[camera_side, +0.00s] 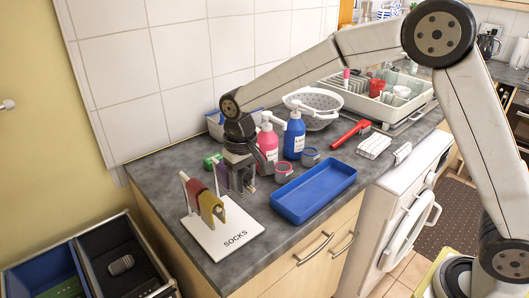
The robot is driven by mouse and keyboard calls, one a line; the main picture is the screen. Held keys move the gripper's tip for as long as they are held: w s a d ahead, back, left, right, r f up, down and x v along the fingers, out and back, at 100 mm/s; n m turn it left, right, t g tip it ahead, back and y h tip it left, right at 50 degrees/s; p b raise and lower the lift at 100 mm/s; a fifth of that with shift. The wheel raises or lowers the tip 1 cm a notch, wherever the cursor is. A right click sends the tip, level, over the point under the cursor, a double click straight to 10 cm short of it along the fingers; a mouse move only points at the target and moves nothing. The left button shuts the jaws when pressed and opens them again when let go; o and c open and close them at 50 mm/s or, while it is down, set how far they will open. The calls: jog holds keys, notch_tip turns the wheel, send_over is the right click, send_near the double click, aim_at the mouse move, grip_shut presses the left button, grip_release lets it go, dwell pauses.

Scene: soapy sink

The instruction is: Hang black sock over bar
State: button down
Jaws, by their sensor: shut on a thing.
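A white stand (234,241) marked SOCKS is on the grey counter. A maroon sock (194,191) and a mustard-yellow sock (211,207) hang over its bar, which is mostly hidden by the cloth. My gripper (243,176) points down just behind and right of the stand, shut on a dark cloth that looks like the black sock (239,182). A purple-grey piece (221,177) shows just left of it. The jaws and cloth overlap, so I cannot tell whether the cloth touches the bar.
A blue tray (313,192) lies near the front edge. Open bins (88,262) are below left.

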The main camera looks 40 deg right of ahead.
jog(key=shift+f, duration=1.1)
jog(key=shift+c, duration=0.5)
grip_release()
jog(key=shift+r, duration=0.15)
jog(key=shift+r, duration=3.75)
